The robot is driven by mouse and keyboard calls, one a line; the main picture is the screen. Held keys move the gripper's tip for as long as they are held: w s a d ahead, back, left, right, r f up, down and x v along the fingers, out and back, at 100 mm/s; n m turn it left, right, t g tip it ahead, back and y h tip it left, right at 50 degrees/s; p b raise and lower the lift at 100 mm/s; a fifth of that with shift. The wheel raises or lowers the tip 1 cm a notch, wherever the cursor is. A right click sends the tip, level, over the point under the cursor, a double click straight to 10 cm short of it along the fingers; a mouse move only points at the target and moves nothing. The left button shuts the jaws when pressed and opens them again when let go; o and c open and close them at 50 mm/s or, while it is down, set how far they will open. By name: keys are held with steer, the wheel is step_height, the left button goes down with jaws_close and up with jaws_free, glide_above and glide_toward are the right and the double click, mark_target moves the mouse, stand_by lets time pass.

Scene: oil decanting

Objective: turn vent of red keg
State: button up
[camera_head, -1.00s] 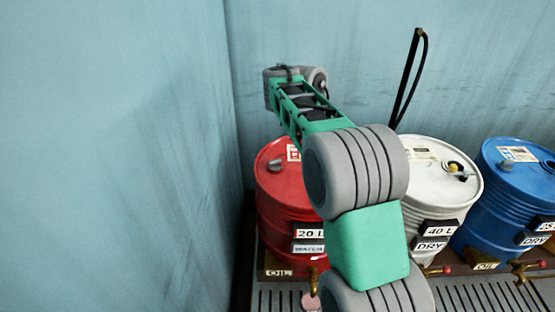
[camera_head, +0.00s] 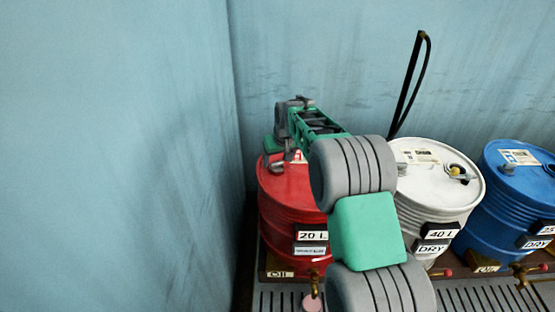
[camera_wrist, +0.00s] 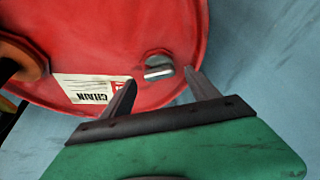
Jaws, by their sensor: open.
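The red keg (camera_head: 283,210) stands at the left of the row in the head view, partly behind my arm. Its lid (camera_wrist: 100,30) fills much of the wrist view. The vent (camera_wrist: 159,68), a small grey metal fitting, sits near the lid's edge; in the head view the vent (camera_head: 277,168) is just below my gripper. My gripper (camera_wrist: 160,82) is open and empty. Its two fingers point at the lid, with the vent lying between and just beyond the fingertips. I cannot tell whether a finger touches it.
A white keg (camera_head: 437,185) and a blue keg (camera_head: 510,200) stand to the right. A black hose-like pole (camera_head: 408,85) rises behind the white keg. The wall (camera_head: 130,150) is close on the left. A slotted grate (camera_head: 475,297) lies in front.

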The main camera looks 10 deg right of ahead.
steer(key=shift+x, duration=0.9)
steer(key=shift+c, duration=0.2)
